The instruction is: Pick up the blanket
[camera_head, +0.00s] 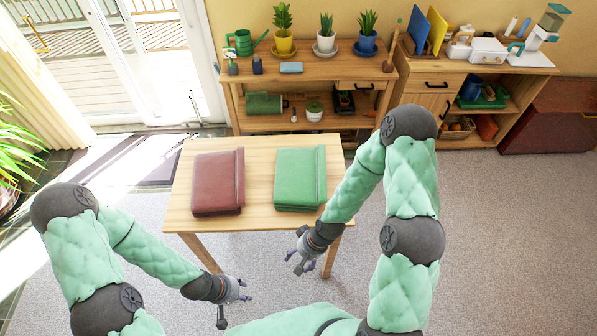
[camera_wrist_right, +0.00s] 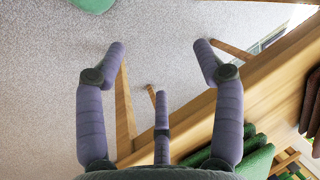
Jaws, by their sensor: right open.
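Two folded blankets lie flat, side by side, on a small wooden table (camera_head: 256,222): a maroon one (camera_head: 218,182) on the left and a green one (camera_head: 298,177) on the right. My right gripper (camera_head: 291,260) is open and empty, just off the table's near edge, in front of the green blanket. In the right wrist view its fingers (camera_wrist_right: 160,55) are spread over bare carpet, beside the table edge (camera_wrist_right: 205,120). My left gripper (camera_head: 246,290) hangs in front of the table, apart from both blankets; its finger opening is too small to read.
Behind the table is a wooden shelf (camera_head: 310,103) with potted plants and a green watering can (camera_head: 243,42). A cabinet (camera_head: 432,79) with kitchen things stands to its right. A glass door (camera_head: 142,60) is at the back left. Carpet to the right (camera_head: 505,240) is clear.

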